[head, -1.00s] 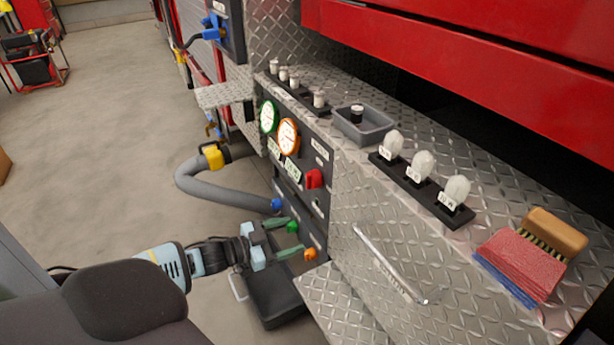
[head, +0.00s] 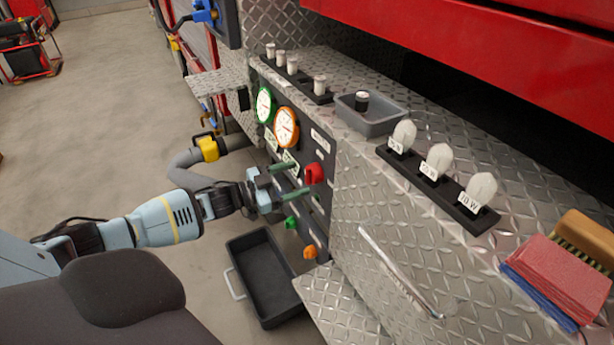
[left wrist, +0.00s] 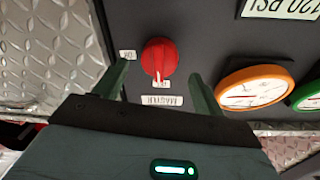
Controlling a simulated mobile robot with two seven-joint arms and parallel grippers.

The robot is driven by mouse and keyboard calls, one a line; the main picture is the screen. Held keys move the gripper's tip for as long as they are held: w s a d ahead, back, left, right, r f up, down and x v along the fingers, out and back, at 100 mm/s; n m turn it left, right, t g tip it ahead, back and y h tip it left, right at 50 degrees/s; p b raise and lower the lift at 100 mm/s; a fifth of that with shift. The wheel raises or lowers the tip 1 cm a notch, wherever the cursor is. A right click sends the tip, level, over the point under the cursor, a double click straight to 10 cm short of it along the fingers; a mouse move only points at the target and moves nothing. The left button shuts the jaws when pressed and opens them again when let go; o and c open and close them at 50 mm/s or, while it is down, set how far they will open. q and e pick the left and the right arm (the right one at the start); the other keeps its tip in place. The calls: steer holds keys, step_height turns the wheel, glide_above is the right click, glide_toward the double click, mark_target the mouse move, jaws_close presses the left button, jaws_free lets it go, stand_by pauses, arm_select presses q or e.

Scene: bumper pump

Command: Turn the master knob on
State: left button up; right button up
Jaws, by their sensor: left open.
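The master knob (head: 313,173) is red and sits on the dark panel on the truck's side. In the left wrist view the red knob (left wrist: 160,57) shows close up, with a white pointer mark directed at the bottom of the picture. A "MASTER" label (left wrist: 162,100) lies below it and a small "ON" label (left wrist: 128,54) to its left. My left gripper (head: 288,180) is open and faces the panel. In the left wrist view its green fingers (left wrist: 160,80) lie on either side of the knob, apart from it. My right gripper is not in view.
A green gauge (head: 264,104) and an orange gauge (head: 286,127) are beside the knob. A green knob (head: 291,222) and an orange knob (head: 309,251) sit lower. A black bin (head: 265,280) stands on the floor. A metal handle (head: 400,270) is to the right.

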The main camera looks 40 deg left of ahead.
mark_target(307, 184)
arm_select(q)
steer(key=shift+x, duration=2.1)
steer(key=c, duration=1)
steer(key=shift+o, duration=0.2)
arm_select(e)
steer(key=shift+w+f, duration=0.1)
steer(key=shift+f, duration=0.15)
